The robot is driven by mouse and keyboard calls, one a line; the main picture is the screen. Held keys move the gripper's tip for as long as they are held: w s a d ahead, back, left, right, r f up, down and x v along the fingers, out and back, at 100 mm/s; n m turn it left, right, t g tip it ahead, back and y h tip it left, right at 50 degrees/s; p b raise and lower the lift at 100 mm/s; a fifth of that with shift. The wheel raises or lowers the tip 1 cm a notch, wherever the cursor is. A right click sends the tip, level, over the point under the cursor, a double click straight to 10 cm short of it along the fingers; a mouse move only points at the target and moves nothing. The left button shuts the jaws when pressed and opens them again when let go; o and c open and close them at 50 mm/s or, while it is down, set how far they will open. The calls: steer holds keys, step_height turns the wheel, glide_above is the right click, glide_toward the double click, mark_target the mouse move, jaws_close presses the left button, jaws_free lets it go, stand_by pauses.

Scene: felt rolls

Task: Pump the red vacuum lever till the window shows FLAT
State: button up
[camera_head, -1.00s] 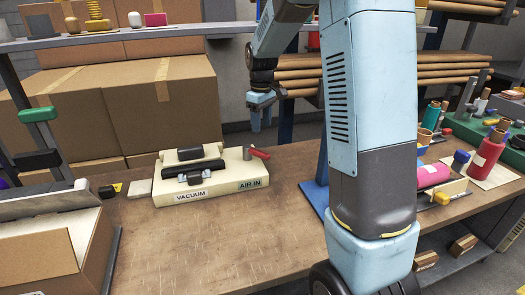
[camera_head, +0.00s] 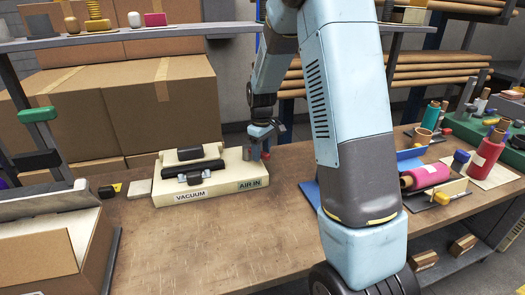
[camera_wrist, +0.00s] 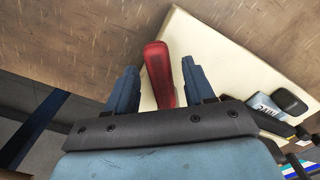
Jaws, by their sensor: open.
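The cream vacuum machine (camera_head: 222,186) stands on the wooden bench, with "VACUUM" and "AIR IN" labels on its front. Its red lever (camera_wrist: 158,75) lies between the two blue fingers of my open gripper (camera_wrist: 160,85) in the wrist view, with a gap on each side. In the head view my gripper (camera_head: 260,148) is at the machine's right end and hides most of the red lever (camera_head: 266,156). A black clamp (camera_head: 196,170) lies across the machine top.
The bench (camera_head: 180,240) is clear in front of the machine. A cardboard box (camera_head: 55,250) stands at the left, with large cartons (camera_head: 160,100) behind.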

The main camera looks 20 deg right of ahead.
steer(key=shift+c, duration=0.3)
jaws_close()
stand_by(0.3)
